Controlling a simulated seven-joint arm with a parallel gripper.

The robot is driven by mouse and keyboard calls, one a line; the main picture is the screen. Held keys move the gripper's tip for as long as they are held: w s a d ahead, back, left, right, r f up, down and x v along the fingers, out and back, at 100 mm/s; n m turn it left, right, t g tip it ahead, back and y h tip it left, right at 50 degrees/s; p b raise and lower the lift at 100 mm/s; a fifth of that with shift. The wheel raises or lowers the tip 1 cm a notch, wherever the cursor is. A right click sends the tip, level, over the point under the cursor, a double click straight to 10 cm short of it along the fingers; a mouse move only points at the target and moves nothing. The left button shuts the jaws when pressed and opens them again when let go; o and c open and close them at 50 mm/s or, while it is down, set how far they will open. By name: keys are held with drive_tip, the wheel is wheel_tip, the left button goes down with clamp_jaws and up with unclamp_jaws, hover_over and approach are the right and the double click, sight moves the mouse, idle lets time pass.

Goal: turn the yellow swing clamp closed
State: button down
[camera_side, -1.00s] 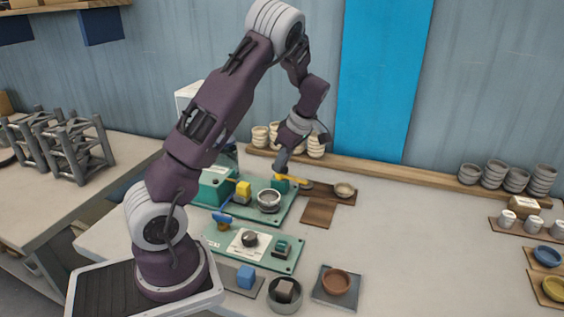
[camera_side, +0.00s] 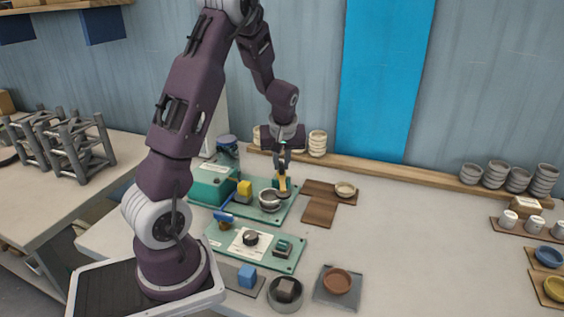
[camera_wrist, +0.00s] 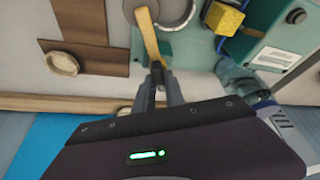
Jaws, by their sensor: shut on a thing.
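The yellow swing clamp (camera_side: 282,184) stands at the back right of the green fixture board (camera_side: 228,209). Its yellow arm (camera_wrist: 150,42) runs away from my gripper in the wrist view, with a round dark pad at its far end, cut by the frame top. The pad is beside or over the edge of the grey metal bowl (camera_side: 269,199), also in the wrist view (camera_wrist: 178,10); I cannot tell if they touch. My gripper (camera_wrist: 158,78) points down and is shut on the clamp arm's near end; it also shows in the side view (camera_side: 281,168).
A yellow block (camera_side: 244,188) and a green box (camera_side: 213,182) stand left of the bowl. A second green panel with a black knob (camera_side: 251,239) lies in front. Brown boards with a small dish (camera_side: 345,189) lie to the right. Stacked cups (camera_side: 317,143) stand behind.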

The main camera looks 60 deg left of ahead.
drive_tip(key=shift+s+a+m+t+h, duration=0.15)
drive_tip(key=shift+m+t, duration=0.25)
drive_tip(key=shift+m, duration=0.75)
drive_tip(key=shift+w+m+t+h, duration=0.1)
drive_tip(key=shift+m+t+h, duration=0.25)
drive_tip(key=shift+m, duration=0.8)
drive_tip(key=c, duration=1.4)
unclamp_jaws()
drive_tip(key=v, duration=0.7)
drive_tip(key=shift+s, duration=0.15)
